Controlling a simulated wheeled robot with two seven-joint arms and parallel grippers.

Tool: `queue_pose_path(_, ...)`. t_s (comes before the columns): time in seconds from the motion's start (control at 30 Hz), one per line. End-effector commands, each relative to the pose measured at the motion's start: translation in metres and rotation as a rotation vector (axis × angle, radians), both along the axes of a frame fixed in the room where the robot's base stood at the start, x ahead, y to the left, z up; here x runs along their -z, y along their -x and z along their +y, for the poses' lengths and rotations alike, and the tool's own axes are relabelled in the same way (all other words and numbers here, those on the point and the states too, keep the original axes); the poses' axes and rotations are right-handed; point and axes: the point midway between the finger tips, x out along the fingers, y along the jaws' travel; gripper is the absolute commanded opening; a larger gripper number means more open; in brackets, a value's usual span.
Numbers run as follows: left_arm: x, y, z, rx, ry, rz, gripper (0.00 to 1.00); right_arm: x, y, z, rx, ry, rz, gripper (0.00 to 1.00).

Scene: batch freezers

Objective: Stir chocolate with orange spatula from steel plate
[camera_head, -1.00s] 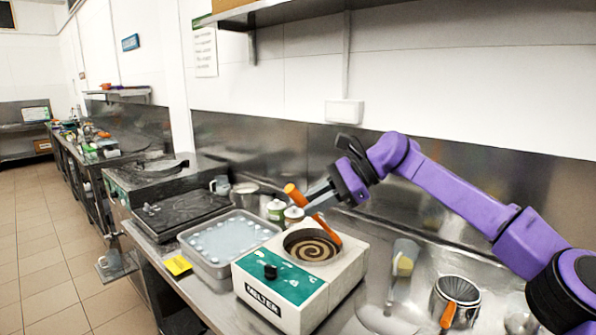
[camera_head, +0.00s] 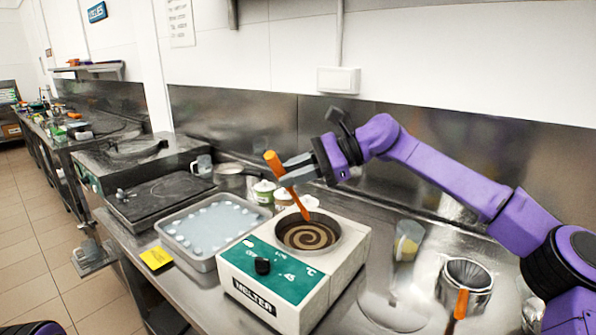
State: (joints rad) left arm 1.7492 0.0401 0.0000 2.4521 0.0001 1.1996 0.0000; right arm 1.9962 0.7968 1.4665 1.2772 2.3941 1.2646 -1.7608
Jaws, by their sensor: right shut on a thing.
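The orange spatula (camera_head: 273,163) is tilted, its lower end over the rim of the melter's round pot and close to the chocolate. I cannot tell whether its tip touches the chocolate. My right gripper (camera_head: 288,176) is shut on the spatula's shaft. The chocolate (camera_head: 305,238) shows a light and dark brown swirl inside the pot of the white melter (camera_head: 336,277), which has a green front panel. My left gripper is not in view; a dark bit at the bottom left corner may be part of my own body.
A steel plate-like tray (camera_head: 203,262) with pale round pieces stands left of the melter. Small jars (camera_head: 263,192) stand behind it. A steel pot with an orange handle (camera_head: 461,303) and a clear cup (camera_head: 409,240) stand right. A yellow note (camera_head: 155,257) lies at the counter edge.

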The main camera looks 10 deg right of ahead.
Motion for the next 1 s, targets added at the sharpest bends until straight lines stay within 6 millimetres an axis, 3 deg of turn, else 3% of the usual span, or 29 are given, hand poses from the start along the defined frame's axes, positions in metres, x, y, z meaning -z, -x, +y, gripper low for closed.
queue_pose_path(0.03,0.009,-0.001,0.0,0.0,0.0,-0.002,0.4,0.012,-0.001,0.003,0.0,0.002,0.005,0.0)
queue_pose_path(0.27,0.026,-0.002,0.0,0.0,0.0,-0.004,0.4,0.03,0.003,0.013,0.001,0.003,0.007,0.0)
queue_pose_path(1.0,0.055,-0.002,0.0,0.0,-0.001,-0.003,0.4,0.087,-0.021,-0.016,0.001,0.0,0.011,0.0)
